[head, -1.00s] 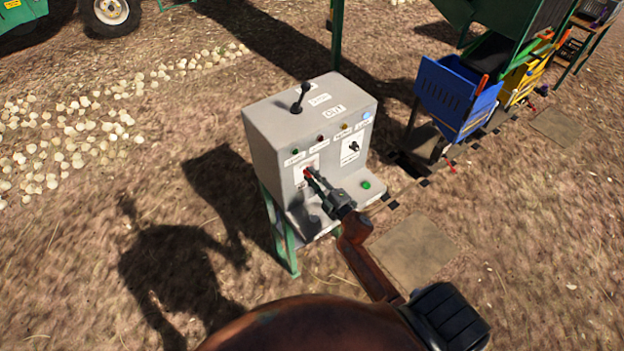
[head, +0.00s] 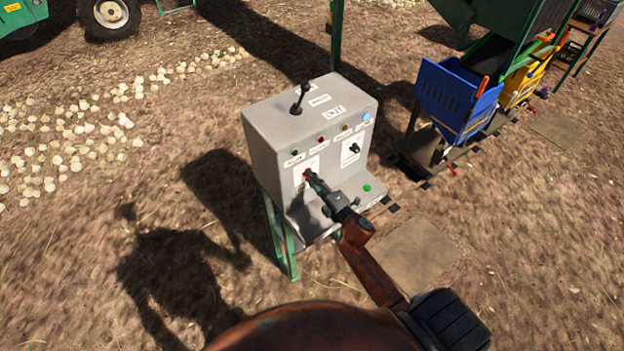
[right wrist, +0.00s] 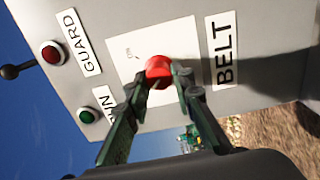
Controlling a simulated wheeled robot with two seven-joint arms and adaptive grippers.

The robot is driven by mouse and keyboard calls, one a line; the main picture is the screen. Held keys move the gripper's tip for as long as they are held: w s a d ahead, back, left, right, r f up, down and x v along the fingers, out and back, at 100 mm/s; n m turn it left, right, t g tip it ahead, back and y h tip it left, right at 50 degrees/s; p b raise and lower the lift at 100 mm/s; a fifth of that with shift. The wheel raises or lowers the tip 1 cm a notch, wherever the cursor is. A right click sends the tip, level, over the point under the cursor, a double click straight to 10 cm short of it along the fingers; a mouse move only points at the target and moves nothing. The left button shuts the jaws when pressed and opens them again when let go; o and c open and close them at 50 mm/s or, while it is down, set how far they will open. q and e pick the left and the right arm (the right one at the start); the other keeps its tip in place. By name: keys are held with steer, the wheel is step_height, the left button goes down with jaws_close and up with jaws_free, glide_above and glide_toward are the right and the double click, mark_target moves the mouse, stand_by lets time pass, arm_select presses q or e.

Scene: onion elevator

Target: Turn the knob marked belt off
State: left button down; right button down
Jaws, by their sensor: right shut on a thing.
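The grey control box (head: 277,140) stands on green legs in the middle of the head view. On its front face is a red knob (right wrist: 158,68) on a white plate, beside the label BELT (right wrist: 224,50) in the right wrist view. My right gripper (head: 309,178) reaches the box from the front right. In the right wrist view its fingers (right wrist: 163,84) are shut on the red knob, one on each side. The fingers hide part of the knob in the head view. The knob's exact turn angle is hard to read. My left gripper is not in view.
A black lever (head: 300,97) stands on the box top. A black switch (head: 354,148) and a green button (head: 367,188) are at its right. A blue crate (head: 456,95) and a yellow crate (head: 521,83) stand at the back right. Onions (head: 75,140) lie on the left ground.

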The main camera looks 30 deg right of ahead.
steer(key=shift+f, duration=0.1)
steer(key=c, duration=1.7)
jaws_free()
steer(key=shift+o, duration=0.2)
steer(key=s, duration=1.2)
steer(key=shift+d, duration=0.45)
